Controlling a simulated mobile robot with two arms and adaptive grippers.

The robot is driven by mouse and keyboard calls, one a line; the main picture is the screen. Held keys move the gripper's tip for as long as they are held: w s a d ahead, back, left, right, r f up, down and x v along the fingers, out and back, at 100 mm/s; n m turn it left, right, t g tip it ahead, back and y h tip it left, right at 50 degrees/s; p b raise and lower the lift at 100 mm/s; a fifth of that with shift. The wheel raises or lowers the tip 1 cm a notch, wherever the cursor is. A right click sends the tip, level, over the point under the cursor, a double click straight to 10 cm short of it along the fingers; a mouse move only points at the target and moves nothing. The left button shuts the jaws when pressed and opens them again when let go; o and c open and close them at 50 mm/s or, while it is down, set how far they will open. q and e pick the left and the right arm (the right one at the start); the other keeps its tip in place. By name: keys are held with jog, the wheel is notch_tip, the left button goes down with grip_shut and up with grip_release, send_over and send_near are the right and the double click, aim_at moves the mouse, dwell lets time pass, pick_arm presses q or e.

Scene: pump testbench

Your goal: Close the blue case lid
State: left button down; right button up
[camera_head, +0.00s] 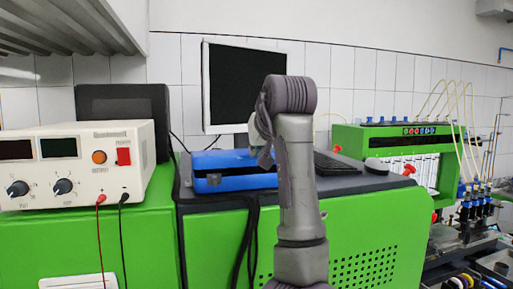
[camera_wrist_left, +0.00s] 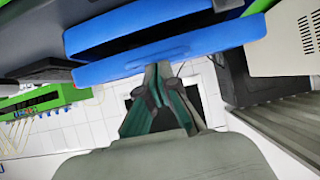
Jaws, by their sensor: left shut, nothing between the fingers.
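The blue case (camera_head: 232,182) lies on the dark top of the green bench, left of my arm in the head view. Its lid (camera_head: 222,159) looks low over the base, almost flat. In the left wrist view, which is upside down, two blue parts of the case (camera_wrist_left: 172,58) show with a dark gap between them. My left gripper (camera_head: 265,158) is at the right part of the case, partly hidden behind my own arm. In the wrist view its fingers (camera_wrist_left: 160,92) are shut and empty, close to the blue edge; contact is unclear. My right gripper is out of view.
A white power supply (camera_head: 80,165) with red and black cables stands left of the case. A monitor (camera_head: 243,85) is behind it, and a keyboard (camera_head: 335,164) and mouse (camera_head: 376,171) lie to the right. A green pump rig (camera_head: 400,145) stands further right.

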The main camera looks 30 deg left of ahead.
aim_at(252, 164)
pick_arm(q)
jog(key=shift+s+d+f+t+y+b, duration=0.15)
jog(key=shift+f+t+y+b, duration=0.5)
jog(key=shift+b, duration=1.1)
jog(key=shift+s+d+f+t+y+b, duration=0.2)
jog(key=shift+f+b, duration=0.8)
jog(key=shift+b, duration=0.7)
jog(key=shift+w+y+b, duration=0.15)
jog(key=shift+y+b, duration=0.2)
jog(key=shift+b, duration=0.05)
